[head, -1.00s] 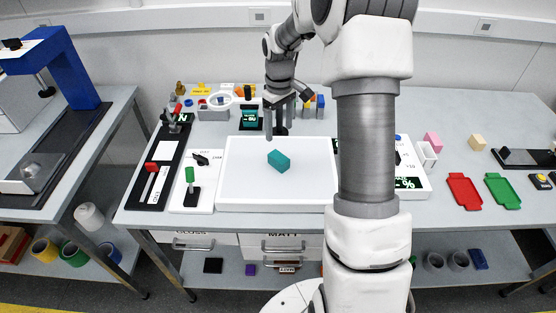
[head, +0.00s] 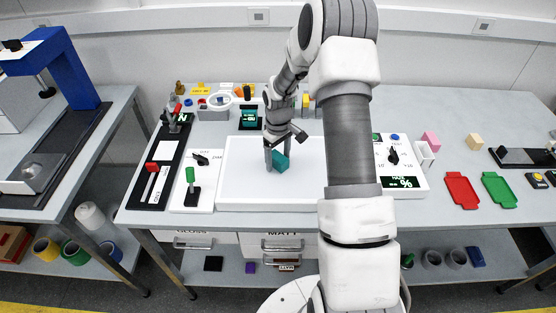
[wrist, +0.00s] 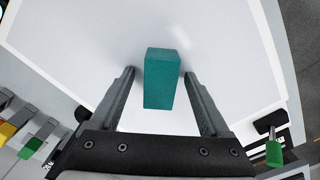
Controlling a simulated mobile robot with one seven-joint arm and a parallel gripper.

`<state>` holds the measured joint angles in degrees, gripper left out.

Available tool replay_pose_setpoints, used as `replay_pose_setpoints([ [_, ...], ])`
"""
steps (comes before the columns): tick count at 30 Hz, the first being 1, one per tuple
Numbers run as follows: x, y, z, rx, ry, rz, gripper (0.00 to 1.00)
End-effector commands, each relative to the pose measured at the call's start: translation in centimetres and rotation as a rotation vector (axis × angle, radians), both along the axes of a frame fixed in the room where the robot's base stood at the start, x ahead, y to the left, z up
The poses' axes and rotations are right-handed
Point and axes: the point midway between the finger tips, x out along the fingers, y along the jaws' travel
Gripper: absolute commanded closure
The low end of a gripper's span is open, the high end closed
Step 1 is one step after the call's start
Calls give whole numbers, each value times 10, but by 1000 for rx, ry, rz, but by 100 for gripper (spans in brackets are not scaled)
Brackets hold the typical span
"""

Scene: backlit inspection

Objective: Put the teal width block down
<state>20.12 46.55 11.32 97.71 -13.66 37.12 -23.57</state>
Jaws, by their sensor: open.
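The teal width block (head: 281,164) rests on the white panel (head: 245,188) in the middle of the bench. My gripper (head: 277,160) is open and low over the panel, with a finger on each side of the block. In the wrist view, the block (wrist: 160,80) lies between the fingertips of my gripper (wrist: 159,72). A narrow strip of white panel shows between the block and each finger, so it does not look gripped. In the head view, the fingers partly hide the block.
A black slider strip (head: 160,165) and a green-topped lever (head: 191,185) stand left of the panel. A dial box with a % display (head: 402,182) is at the right, partly behind my arm. Red (head: 462,190) and green (head: 499,188) trays lie further right. The panel's front is clear.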

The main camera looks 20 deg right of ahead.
Motion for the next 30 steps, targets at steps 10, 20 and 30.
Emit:
replay_pose_setpoints([
  [10, 0, 0, 0, 0, 0, 1, 52],
  [20, 0, 0, 1, 0, -1, 1, 100],
  [30, 1, 0, 4, 0, -2, 1, 100],
])
